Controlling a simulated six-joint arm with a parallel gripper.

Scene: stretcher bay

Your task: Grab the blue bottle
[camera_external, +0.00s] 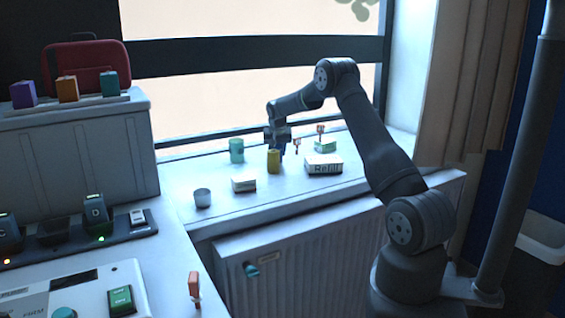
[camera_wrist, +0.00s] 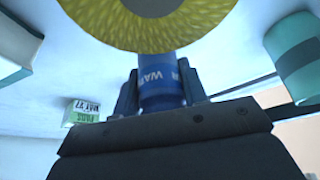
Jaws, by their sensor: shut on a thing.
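The blue bottle (camera_wrist: 160,85) stands between my gripper's two fingers in the wrist view, with white lettering that starts "WAT" on its side. My gripper (camera_wrist: 159,92) is shut on it. A yellow ribbed round thing covers the bottle's far end there. In the external view my gripper (camera_external: 277,147) is low over the windowsill, just behind the yellow cylinder. There the bottle is mostly hidden, and I cannot tell whether it touches the sill.
On the sill (camera_external: 222,222), the yellow cylinder (camera_external: 273,162) is right in front of my gripper and a teal cylinder (camera_external: 236,150) to its left. A "Refill" box (camera_external: 323,166) and green box (camera_external: 326,147) lie right. A white box (camera_external: 243,185) and grey cup (camera_external: 203,198) are front left.

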